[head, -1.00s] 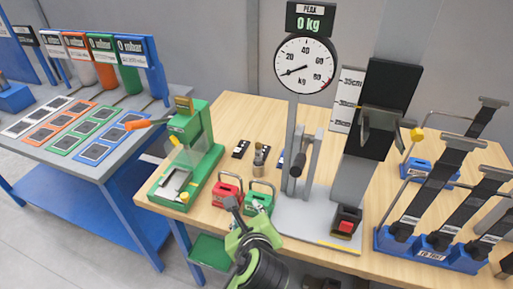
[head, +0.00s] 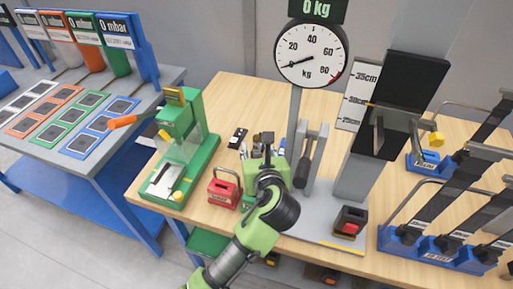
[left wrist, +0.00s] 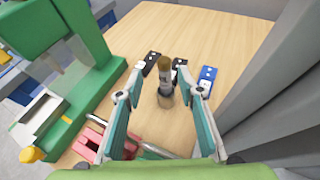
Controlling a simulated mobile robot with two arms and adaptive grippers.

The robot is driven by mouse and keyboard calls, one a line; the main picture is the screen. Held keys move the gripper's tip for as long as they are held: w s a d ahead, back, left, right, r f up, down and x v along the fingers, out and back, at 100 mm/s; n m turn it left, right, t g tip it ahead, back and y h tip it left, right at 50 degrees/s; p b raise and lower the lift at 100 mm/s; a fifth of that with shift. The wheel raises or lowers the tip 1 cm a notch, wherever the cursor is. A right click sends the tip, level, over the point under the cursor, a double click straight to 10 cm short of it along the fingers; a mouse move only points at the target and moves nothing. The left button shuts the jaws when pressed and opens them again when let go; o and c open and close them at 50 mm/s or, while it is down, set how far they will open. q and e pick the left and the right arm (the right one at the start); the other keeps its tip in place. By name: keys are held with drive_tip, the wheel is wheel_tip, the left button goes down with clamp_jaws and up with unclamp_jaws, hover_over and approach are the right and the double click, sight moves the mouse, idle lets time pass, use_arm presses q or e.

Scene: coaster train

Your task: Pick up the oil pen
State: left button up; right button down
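A small upright pen-like item with a tan top and grey base, which I take for the oil pen (left wrist: 165,80), stands on the wooden table in the left wrist view. In the head view my left gripper hides most or all of it. My left gripper (left wrist: 158,96) is open and empty, with its teal fingers on either side of the line to the pen. The pen appears just beyond the fingertips. In the head view the left gripper (head: 268,150) hangs over the table, left of the dial scale. My right gripper is not in view.
A green press (head: 178,150) stands to the left and a red handled block (head: 225,187) near the front edge. The dial scale's column (head: 290,115) and grey lever (head: 310,155) stand close on the right. Small black (left wrist: 148,62) and blue (left wrist: 207,80) blocks flank the pen.

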sight(257, 142)
use_arm(q)
drive_tip(key=shift+w+f, duration=0.15)
drive_tip(key=shift+w, duration=0.15)
drive_tip(key=shift+w+f, duration=0.2)
drive_tip(key=shift+w, duration=0.25)
drive_tip(key=x, duration=0.1)
drive_tip(key=p+x, duration=0.1)
drive_tip(key=x, duration=0.1)
drive_tip(key=shift+w+d+f, duration=0.1)
drive_tip(key=shift+d+f, duration=0.05)
drive_tip(key=shift+d, duration=0.05)
drive_tip(key=shift+w+f, duration=0.15)
drive_tip(key=shift+w, duration=0.15)
drive_tip(key=shift+w+f, duration=0.1)
drive_tip(key=shift+w, duration=0.05)
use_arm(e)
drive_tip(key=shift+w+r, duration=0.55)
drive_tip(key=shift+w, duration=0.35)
use_arm(q)
clamp_jaws()
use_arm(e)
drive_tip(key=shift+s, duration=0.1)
